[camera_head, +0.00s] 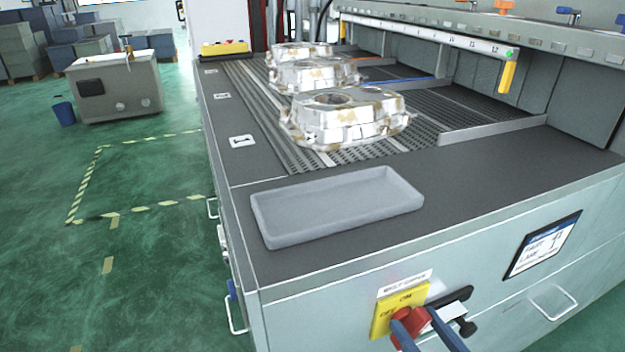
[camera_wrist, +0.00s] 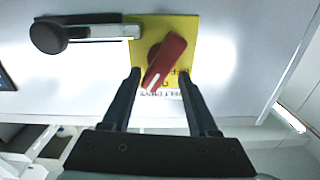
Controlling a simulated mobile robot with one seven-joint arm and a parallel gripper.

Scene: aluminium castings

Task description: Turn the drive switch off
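The drive switch is a red rotary knob (camera_head: 410,325) on a yellow plate (camera_head: 382,318) marked OFF and ON, low on the cabinet's front face. In the wrist view the knob (camera_wrist: 165,62) lies tilted, its long grip running from upper right to lower left. My gripper (camera_wrist: 160,74) is open, one dark finger on each side of the knob's lower end, with a gap visible at the left finger. I cannot tell whether the right finger touches. In the head view my blue-grey fingers cover part of the knob and plate.
A drawer handle (camera_head: 552,302) and a label panel (camera_head: 543,245) are to the right. On top are an empty grey tray (camera_head: 275,233) and castings (camera_head: 345,118).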

